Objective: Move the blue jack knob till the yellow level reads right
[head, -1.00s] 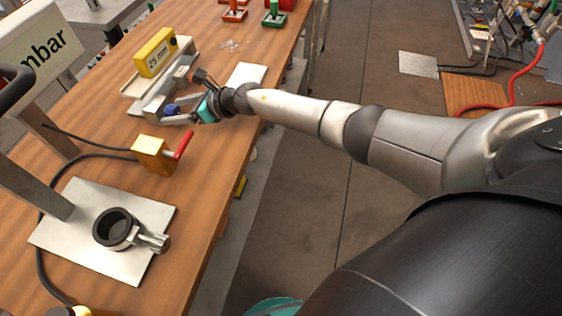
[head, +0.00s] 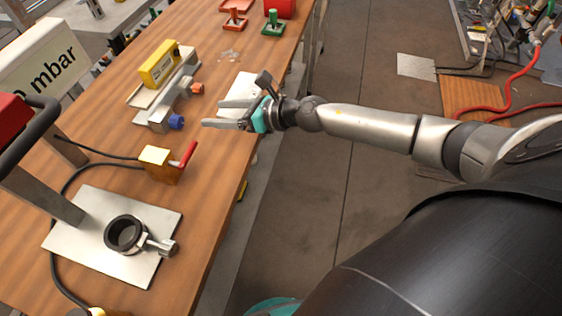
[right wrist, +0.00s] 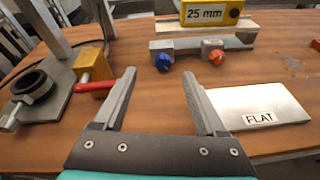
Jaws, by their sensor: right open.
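The blue jack knob (head: 176,122) is on the near end of a grey metal jack stand (head: 155,118) on the wooden bench. It also shows in the right wrist view (right wrist: 163,61), ahead of the fingertips. In the right wrist view both fingers (right wrist: 160,75) point towards the stand. My left gripper is not in view.
An orange knob (head: 197,88) sits beside the blue one. A white "FLAT" plate (right wrist: 258,107) lies to the right of the fingers. A yellow block with a red lever (head: 187,154) and a plate with a black ring clamp (head: 125,234) stand nearer. Bare bench lies between.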

